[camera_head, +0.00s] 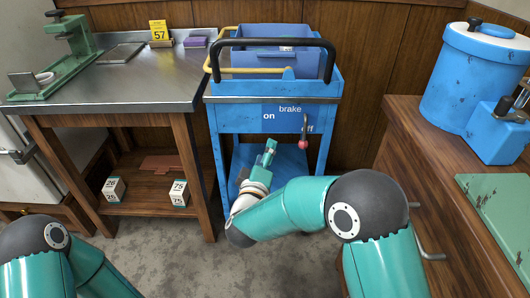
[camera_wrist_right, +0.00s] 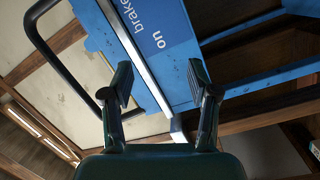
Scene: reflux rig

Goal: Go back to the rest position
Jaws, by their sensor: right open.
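My right arm reaches in from the lower right, and its gripper (camera_head: 270,148) is in front of the blue cart (camera_head: 240,113), below the panel marked "on", "brake", "off". In the right wrist view the two fingers of this gripper (camera_wrist_right: 160,82) stand apart with nothing between them. The cart's panel (camera_wrist_right: 150,32) lies beyond the fingers there. A brake lever with a red knob (camera_head: 303,145) hangs at the "off" side, to the right of the gripper and apart from it. Of my left arm, only links show at the lower left; its gripper is out of view.
A steel-topped workbench (camera_head: 140,85) with a green press (camera_head: 60,55) stands left of the cart. A wooden cabinet (camera_head: 405,150) carrying a blue tank (camera_head: 470,75) stands at the right. The cart has a black handle (camera_head: 270,42). Grey floor lies below.

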